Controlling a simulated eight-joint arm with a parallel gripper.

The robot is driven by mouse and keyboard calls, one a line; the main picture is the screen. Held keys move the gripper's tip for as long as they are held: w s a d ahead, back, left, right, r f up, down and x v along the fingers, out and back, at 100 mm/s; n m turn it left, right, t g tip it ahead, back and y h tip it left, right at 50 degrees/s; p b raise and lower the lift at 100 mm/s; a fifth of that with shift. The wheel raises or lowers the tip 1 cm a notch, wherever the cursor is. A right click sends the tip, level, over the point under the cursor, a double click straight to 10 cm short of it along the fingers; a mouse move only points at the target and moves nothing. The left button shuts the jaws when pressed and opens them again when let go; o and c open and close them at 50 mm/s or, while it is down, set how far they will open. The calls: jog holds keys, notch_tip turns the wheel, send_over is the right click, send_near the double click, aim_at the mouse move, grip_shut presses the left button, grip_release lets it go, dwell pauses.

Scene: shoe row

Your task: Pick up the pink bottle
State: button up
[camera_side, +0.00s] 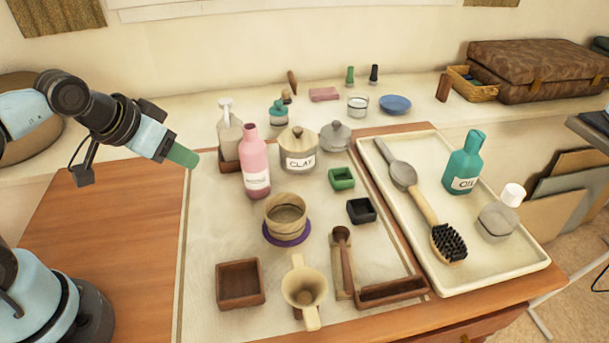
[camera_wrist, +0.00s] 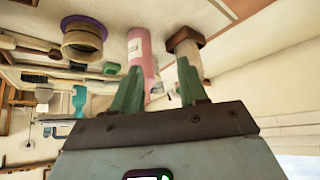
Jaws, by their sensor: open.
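The pink bottle (camera_side: 256,163) stands upright on the light mat, with a white label low on its side. It also shows in the wrist view (camera_wrist: 140,46), where its neck lies between my fingers and the left finger covers part of it. My gripper (camera_side: 186,157) is left of the bottle in the side view, apart from it and at about the height of its upper part. Its green fingers (camera_wrist: 160,86) are spread and nothing is held between them.
A white pump bottle (camera_side: 230,132) in a brown holder stands just behind the pink bottle. A clay jar (camera_side: 298,150) stands to its right, and a wooden cup (camera_side: 286,218) on a purple coaster is in front. The wooden table (camera_side: 110,225) at left is bare.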

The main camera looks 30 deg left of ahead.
jog(key=shift+c, duration=0.2)
jog(key=m+t+h, duration=0.5)
jog(key=h, duration=0.1)
send_near(245, 131)
jog(key=w, duration=0.2)
jog(key=shift+s+f+x, duration=0.1)
jog(key=shift+f+x, duration=0.05)
jog(key=shift+x, duration=1.8)
jog(key=shift+s+f+x, duration=0.1)
jog(key=shift+x, duration=1.8)
jog(key=shift+f+x, duration=0.15)
jog(key=shift+x, duration=1.8)
grip_shut()
